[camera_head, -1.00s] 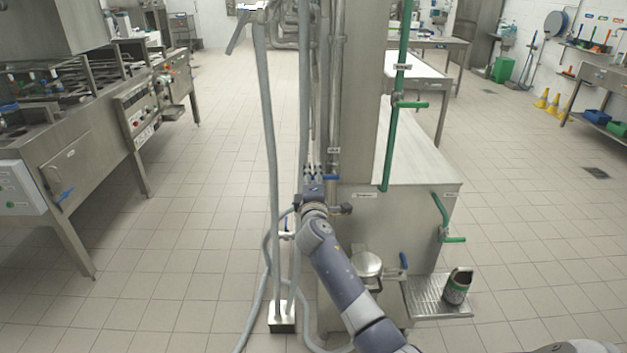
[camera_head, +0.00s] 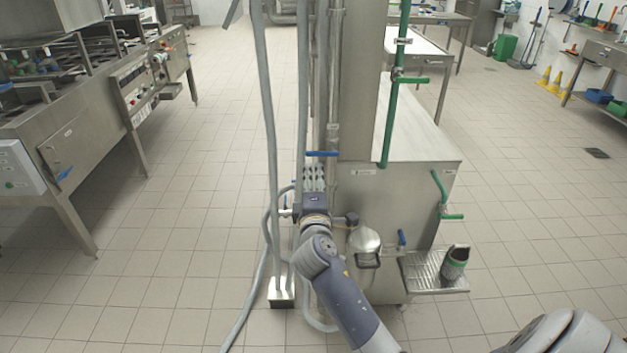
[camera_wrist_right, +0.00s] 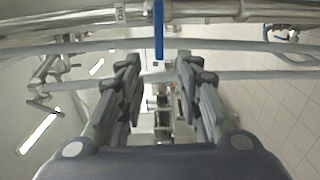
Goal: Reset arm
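My right gripper (camera_head: 313,176) is at the vertical pipes in the middle of the head view, fingers pointing away from me. In the right wrist view my right gripper (camera_wrist_right: 158,75) has its fingers spread apart and nothing between the tips. A blue valve handle (camera_head: 322,154) lies just beyond the fingers in the head view. In the wrist view the blue handle (camera_wrist_right: 158,30) is past the fingertips and looks clear of them. My left gripper is not in view.
Vertical pipes and hoses (camera_head: 272,140) stand close to my right gripper. A steel filler cabinet (camera_head: 400,185) is to its right, with a rounded metal vessel (camera_head: 364,240) in front. A dark cup with a green band (camera_head: 454,264) stands on a drip tray (camera_head: 425,274). The floor is open on both sides.

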